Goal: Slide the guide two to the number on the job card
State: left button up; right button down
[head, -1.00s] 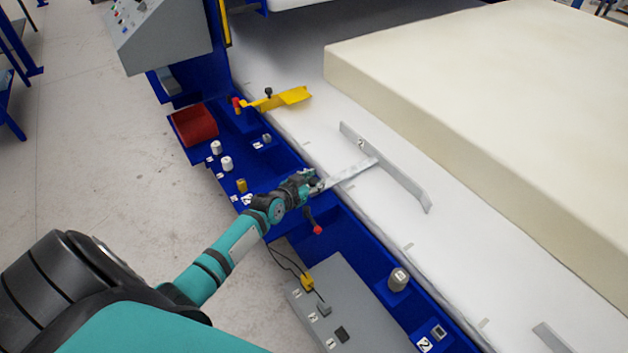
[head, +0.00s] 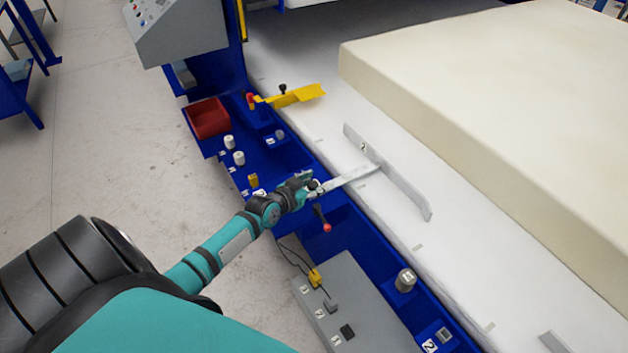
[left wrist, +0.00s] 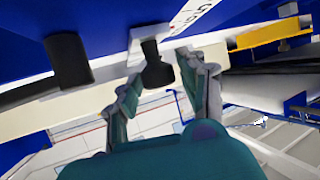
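Guide two (head: 400,185) is a grey T-shaped bar on the white bed, with a small "2" label on its upright plate. Its flat arm (head: 352,177) runs left to the front rail. My left gripper (head: 313,186) is at the end of that arm. The fingertip contact is partly hidden. The job card cannot be made out. My right gripper is not in view.
A large cream foam block (head: 500,120) lies behind the guide. A grey panel (head: 345,305) stands in front. Bare bed separates guide and foam.

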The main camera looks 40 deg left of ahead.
pick_arm(q)
jog(key=shift+o, duration=0.5)
jog(key=shift+s, duration=0.1)
jog(key=shift+s, duration=0.25)
jog(key=v, duration=1.1)
jog(key=shift+s+r, duration=0.1)
jog(key=shift+r, duration=0.15)
